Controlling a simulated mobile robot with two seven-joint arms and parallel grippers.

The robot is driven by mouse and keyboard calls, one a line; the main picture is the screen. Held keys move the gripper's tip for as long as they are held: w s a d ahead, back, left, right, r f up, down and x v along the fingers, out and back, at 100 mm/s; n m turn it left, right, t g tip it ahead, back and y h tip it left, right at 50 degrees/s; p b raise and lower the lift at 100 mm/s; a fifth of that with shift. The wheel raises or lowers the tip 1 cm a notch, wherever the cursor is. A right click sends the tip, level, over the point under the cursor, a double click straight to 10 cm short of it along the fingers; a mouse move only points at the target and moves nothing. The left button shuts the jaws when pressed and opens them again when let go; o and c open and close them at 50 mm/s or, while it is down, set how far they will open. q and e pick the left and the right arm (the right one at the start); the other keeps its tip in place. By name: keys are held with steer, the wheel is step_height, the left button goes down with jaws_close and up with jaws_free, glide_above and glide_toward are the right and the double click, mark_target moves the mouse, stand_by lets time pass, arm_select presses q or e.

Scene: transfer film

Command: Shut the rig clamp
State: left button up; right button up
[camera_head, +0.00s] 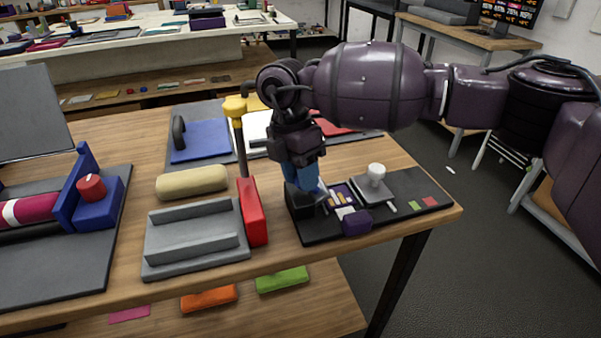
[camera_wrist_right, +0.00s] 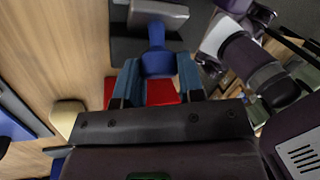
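The rig stands on a black plate (camera_head: 425,187) at the table's right end. It carries a purple block (camera_head: 356,222), a patterned purple board (camera_head: 341,195) and a white knob (camera_head: 376,171). My right gripper (camera_head: 302,180) points down over the plate's left end, beside a black block (camera_head: 299,203). In the wrist view, my right gripper's blue fingers (camera_wrist_right: 158,78) stand apart on either side of a blue part (camera_wrist_right: 157,60), perhaps the clamp's handle. Whether they press on it is unclear. A red part (camera_wrist_right: 161,92) shows below. The clamp is partly hidden by my gripper. My left gripper is out of view.
Left of the plate stand a red block (camera_head: 253,212) with an upright yellow-topped lever (camera_head: 236,106), a grey cradle (camera_head: 195,258) and a beige roll (camera_head: 192,182). A blue pad (camera_head: 200,141) lies behind. The table's front edge is close to the plate.

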mark_target(323, 183)
steer(key=c, duration=0.3)
steer(key=shift+w+d+r+y+p, duration=0.1)
steer(key=shift+d+r+y+p, duration=0.2)
steer(key=shift+y+p, duration=0.3)
steer(key=shift+w+d+r+g+y+p, duration=0.15)
steer(key=shift+d+g+y+p, duration=0.2)
steer(key=shift+p, duration=0.4)
steer(key=shift+d+y+p, duration=0.2)
steer(key=shift+y+p, duration=0.2)
steer(key=shift+y, duration=0.05)
steer(key=shift+w+d+g+y+p, duration=0.2)
steer(key=shift+d+g+y+p, duration=0.25)
steer(key=shift+y, duration=0.25)
steer(key=shift+w+d+f+n+y+p, duration=0.1)
steer(key=shift+d+f+n+y+p, duration=0.25)
steer(key=shift+y, duration=0.35)
steer(key=shift+w+d+f+g+y, duration=0.2)
steer(key=shift+d+g+y, duration=0.3)
steer(key=shift+y, duration=0.4)
